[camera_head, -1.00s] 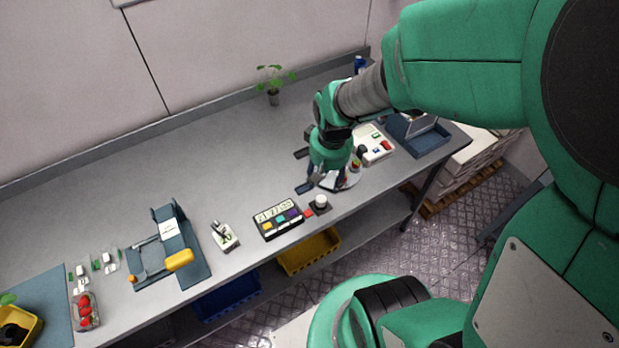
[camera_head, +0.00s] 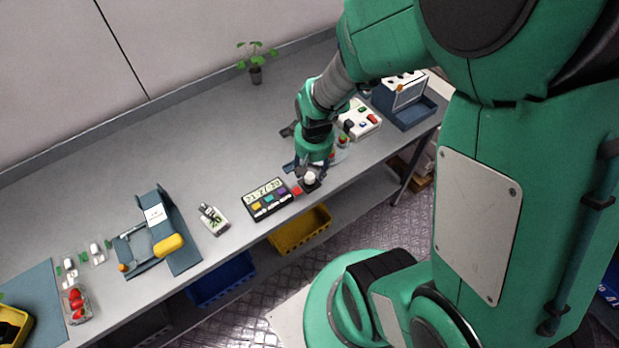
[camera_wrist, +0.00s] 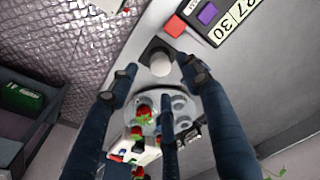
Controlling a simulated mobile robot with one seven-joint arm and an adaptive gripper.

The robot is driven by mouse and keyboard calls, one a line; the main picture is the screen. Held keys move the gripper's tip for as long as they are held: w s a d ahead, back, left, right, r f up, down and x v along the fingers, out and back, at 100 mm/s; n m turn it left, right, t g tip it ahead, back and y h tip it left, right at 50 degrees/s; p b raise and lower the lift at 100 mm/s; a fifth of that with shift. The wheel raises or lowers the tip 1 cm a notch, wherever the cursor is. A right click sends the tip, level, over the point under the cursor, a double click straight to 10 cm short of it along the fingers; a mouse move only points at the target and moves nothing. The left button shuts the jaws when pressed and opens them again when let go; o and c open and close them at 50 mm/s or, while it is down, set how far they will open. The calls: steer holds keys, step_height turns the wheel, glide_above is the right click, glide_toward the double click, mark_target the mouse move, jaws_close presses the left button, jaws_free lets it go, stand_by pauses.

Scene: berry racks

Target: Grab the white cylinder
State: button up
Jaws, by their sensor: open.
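The white cylinder (camera_head: 310,178) stands on a small dark square base near the front edge of the grey bench, just right of the timer. In the wrist view the white cylinder (camera_wrist: 160,64) is seen from above on its dark base, beyond and between the fingertips. My gripper (camera_head: 309,171) is open over this spot, its fingers close to the cylinder. In the wrist view the fingers of my gripper (camera_wrist: 155,76) are spread wide with nothing held. Whether any finger touches the cylinder I cannot tell.
A timer with coloured buttons (camera_head: 265,198) and a small red block (camera_head: 297,191) sit left of the cylinder. A round grey plate with strawberries (camera_wrist: 180,103) lies under my fingers. A white panel (camera_head: 361,119) stands behind.

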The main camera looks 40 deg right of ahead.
mark_target(310, 176)
steer(key=shift+w+f+b, duration=0.2)
steer(key=shift+f+b, duration=0.2)
steer(key=shift+f, duration=0.9)
steer(key=shift+w+f+b, duration=0.15)
steer(key=shift+f+b, duration=0.2)
steer(key=shift+f, duration=0.95)
steer(key=shift+c, duration=0.5)
jaws_close()
